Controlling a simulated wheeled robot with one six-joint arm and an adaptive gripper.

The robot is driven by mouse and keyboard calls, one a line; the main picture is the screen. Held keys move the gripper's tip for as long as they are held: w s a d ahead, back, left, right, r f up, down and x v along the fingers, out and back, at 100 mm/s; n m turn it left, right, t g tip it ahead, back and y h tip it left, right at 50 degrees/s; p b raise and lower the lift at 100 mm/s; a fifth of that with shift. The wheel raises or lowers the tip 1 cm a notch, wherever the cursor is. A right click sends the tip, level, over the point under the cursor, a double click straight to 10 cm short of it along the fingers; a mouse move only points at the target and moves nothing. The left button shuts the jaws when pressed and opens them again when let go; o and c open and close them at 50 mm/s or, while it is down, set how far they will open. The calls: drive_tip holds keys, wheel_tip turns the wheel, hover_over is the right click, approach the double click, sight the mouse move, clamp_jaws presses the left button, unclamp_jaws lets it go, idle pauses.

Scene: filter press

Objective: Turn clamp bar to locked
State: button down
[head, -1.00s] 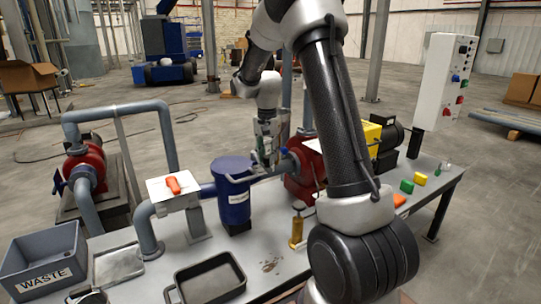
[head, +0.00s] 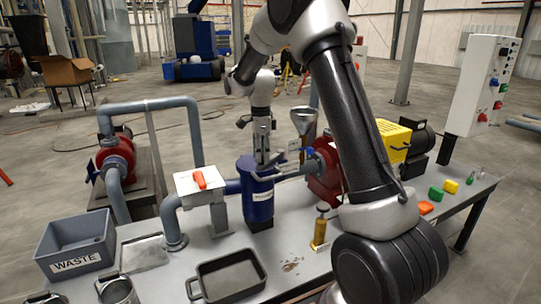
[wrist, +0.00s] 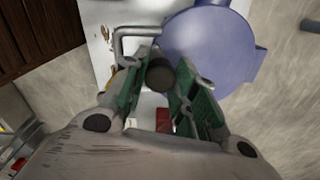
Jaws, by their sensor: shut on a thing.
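My gripper (head: 262,158) points down over the top of the blue filter vessel (head: 258,203) in the head view. In the wrist view, its green-padded fingers (wrist: 162,85) are closed around a dark round knob (wrist: 160,73), which looks like the grip of the clamp bar. The vessel's round blue lid (wrist: 212,45) lies beside the knob, at upper right. The rest of the bar is hidden behind the fingers, so I cannot tell its exact angle.
A red pump (head: 325,170) is close on the right. A black tray (head: 230,276), a brass-coloured tool (head: 320,230) and a grey WASTE bin (head: 76,243) are nearer the front.

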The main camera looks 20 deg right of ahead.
drive_tip(key=w+m, duration=0.1)
drive_tip(key=w+a+m, duration=0.1)
drive_tip(key=w+m, duration=0.1)
drive_tip(key=shift+w+a, duration=0.25)
drive_tip(key=shift+w+a+m, duration=0.2)
drive_tip(key=shift+w+m, duration=1.2)
drive_tip(key=shift+m, duration=0.2)
drive_tip(key=shift+w+r, duration=0.1)
drive_tip(key=c, duration=1.1)
unclamp_jaws()
wheel_tip(320, 180, up, 12)
